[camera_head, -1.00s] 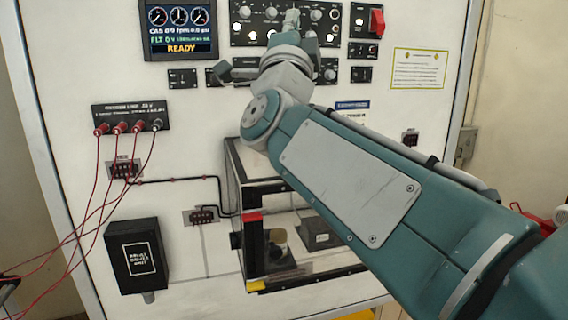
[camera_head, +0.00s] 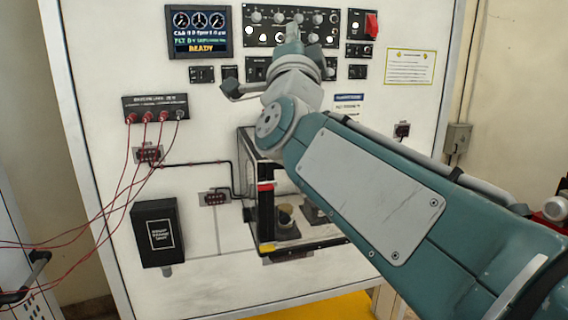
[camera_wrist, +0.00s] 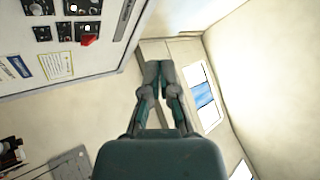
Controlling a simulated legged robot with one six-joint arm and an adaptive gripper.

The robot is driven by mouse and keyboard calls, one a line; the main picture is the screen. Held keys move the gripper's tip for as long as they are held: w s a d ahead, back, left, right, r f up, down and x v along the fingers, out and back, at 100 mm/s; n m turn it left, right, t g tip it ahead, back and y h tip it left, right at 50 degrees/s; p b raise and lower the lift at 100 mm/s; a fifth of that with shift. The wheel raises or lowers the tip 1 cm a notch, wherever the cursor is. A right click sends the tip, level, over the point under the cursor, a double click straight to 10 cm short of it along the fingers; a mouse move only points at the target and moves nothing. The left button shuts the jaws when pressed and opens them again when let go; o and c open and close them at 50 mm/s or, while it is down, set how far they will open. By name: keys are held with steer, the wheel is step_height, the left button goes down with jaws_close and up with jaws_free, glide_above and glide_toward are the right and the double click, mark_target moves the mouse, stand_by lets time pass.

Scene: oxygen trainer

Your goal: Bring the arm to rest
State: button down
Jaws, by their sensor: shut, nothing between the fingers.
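My gripper (camera_wrist: 159,66) shows in the wrist view with its fingers together and nothing between them. It points past the edge of the white panel (camera_wrist: 65,92) towards a pale wall and a window. In the head view my arm reaches up from the lower right across the panel (camera_head: 110,70). The gripper end (camera_head: 292,32) overlaps the upper knob panel (camera_head: 262,35) in that view; its fingers are hard to make out there and I see no clear contact.
A display (camera_head: 199,32) reads READY. Red cables (camera_head: 120,185) run from a socket strip (camera_head: 155,107) down left. A black box (camera_head: 158,232) and a clear-fronted case (camera_head: 247,165) sit on the panel. A red switch cover (camera_head: 371,24) is at upper right.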

steer(key=s+d+f+n+g+y, duration=0.2)
steer(key=s+d+f+n+g, duration=0.3)
steer(key=f, duration=0.8)
steer(key=s+d+f+n+g+y, duration=0.1)
steer(key=s+f+n+g+y, duration=0.1)
steer(key=f+n+g, duration=0.75)
steer(key=s+d+f+g+h, duration=0.1)
steer(key=s+d+f, duration=0.3)
steer(key=s+f, duration=0.4)
steer(key=s+d+f+g+h, duration=0.2)
steer(key=s+d+f+g, duration=0.2)
steer(key=s+f, duration=0.4)
step_height(320, 180, down, 7)
steer(key=shift+s+d+r+h, duration=0.1)
steer(key=shift+s+d+h, duration=0.05)
steer(key=shift+s+h, duration=0.2)
steer(key=shift+m, duration=0.25)
